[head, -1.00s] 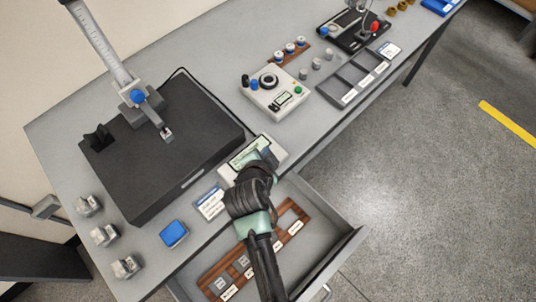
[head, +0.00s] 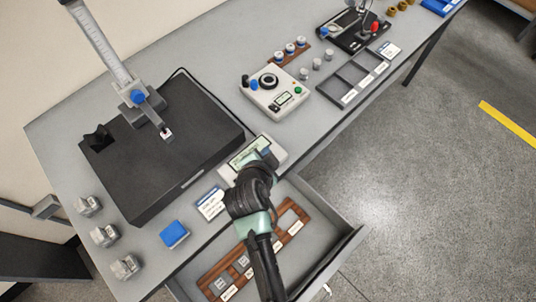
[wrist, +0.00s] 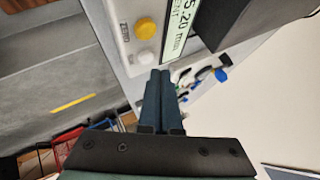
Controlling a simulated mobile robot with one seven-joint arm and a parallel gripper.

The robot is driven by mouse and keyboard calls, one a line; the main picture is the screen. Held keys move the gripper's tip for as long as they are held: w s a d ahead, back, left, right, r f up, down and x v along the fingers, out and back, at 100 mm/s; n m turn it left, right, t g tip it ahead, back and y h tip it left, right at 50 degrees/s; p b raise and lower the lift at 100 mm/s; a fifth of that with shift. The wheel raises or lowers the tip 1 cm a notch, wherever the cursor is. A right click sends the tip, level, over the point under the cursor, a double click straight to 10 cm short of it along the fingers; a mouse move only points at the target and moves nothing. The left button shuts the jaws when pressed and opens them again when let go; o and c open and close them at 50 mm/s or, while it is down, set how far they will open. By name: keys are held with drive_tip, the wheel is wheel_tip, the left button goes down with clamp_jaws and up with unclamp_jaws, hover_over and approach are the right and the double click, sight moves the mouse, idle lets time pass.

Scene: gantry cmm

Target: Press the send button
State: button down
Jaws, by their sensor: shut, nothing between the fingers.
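The small light-grey readout box (head: 279,163) stands at the table's front edge, above the open drawer. A yellow round button (wrist: 147,28) sits beside the label ZERO. A pale round button (wrist: 145,57) is beside it, close to my fingertips; I cannot read a label for it. My gripper (wrist: 160,76) is shut and empty, its fingertips at the box's edge. In the head view my gripper (head: 266,154) is over the box; contact cannot be told.
An open drawer (head: 340,250) with a wooden rack lies below my arm. A black plate with a height gauge (head: 165,150) stands to the left. A card (head: 211,204) and a blue pad (head: 174,234) lie nearby. A control box (head: 275,93) is behind.

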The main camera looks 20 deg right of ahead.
drive_tip(key=shift+f, duration=0.15)
idle(0.4)
drive_tip(key=shift+f+b, duration=0.3)
drive_tip(key=shift+b, duration=0.05)
drive_tip(key=shift+f+b, duration=0.45)
drive_tip(key=shift+f, duration=0.05)
idle(0.6)
drive_tip(key=shift+r, duration=0.15)
drive_tip(key=shift+r+p, duration=0.75)
drive_tip(key=shift+p, duration=0.05)
drive_tip(key=shift+r+p, duration=2.05)
drive_tip(key=shift+r, duration=0.45)
